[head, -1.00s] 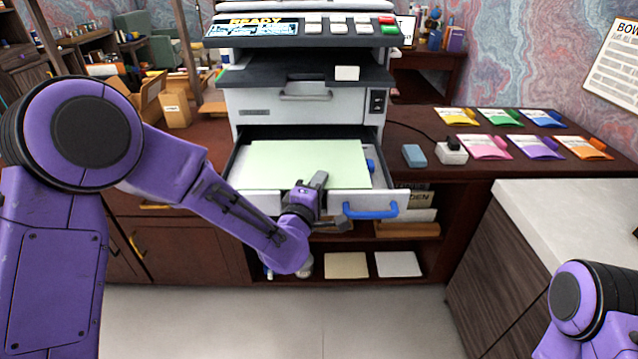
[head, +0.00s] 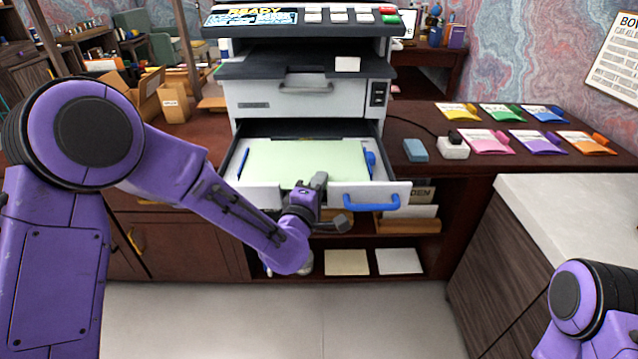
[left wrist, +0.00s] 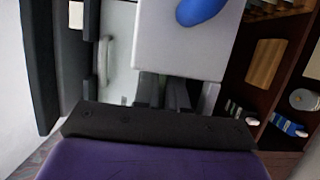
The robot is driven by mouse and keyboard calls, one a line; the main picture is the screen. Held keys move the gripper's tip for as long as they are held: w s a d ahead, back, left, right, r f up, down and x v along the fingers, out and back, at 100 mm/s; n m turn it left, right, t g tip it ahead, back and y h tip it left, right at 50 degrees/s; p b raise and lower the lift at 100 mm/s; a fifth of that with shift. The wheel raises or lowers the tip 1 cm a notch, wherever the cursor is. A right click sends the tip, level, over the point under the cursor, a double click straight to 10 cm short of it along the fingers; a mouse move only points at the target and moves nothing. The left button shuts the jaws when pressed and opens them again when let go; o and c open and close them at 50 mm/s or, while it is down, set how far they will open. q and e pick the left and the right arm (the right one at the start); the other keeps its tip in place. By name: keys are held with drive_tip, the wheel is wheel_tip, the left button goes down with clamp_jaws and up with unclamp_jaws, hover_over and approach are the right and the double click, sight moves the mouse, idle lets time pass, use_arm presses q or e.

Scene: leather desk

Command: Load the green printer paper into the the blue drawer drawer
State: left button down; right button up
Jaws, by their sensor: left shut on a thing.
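The light green printer paper (head: 305,160) lies flat within the open lower drawer of the printer, between blue guides (head: 371,160) at its sides. The white drawer front has a blue handle (head: 371,203), which also shows at the top of the left wrist view (left wrist: 200,9). My left gripper (head: 318,184) is at the middle of the drawer front, shut on the near edge of the paper. Its fingers (left wrist: 163,88) show beside the white front panel (left wrist: 187,42) in the left wrist view, where the paper cannot be made out. My right gripper is out of view.
The printer's closed upper drawer (head: 285,100) is above the open one. A blue block (head: 415,151), a white plug box (head: 453,148) and several coloured packets (head: 538,143) lie on the desk to the right. Sheets (head: 346,262) lie on the shelf below.

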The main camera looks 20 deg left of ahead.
use_arm(q)
drive_tip(key=shift+f, duration=0.1)
drive_tip(key=c, duration=1.1)
unclamp_jaws()
drive_tip(key=shift+s, duration=0.15)
drive_tip(key=shift+f, duration=0.1)
drive_tip(key=shift+s+f, duration=0.1)
drive_tip(key=shift+f, duration=0.05)
drive_tip(key=shift+s+f, duration=0.2)
drive_tip(key=shift+s, duration=0.25)
drive_tip(key=s+r+b, duration=0.1)
drive_tip(key=s, duration=0.8)
drive_tip(key=shift+a+b, duration=0.35)
drive_tip(key=shift+s+r, duration=0.15)
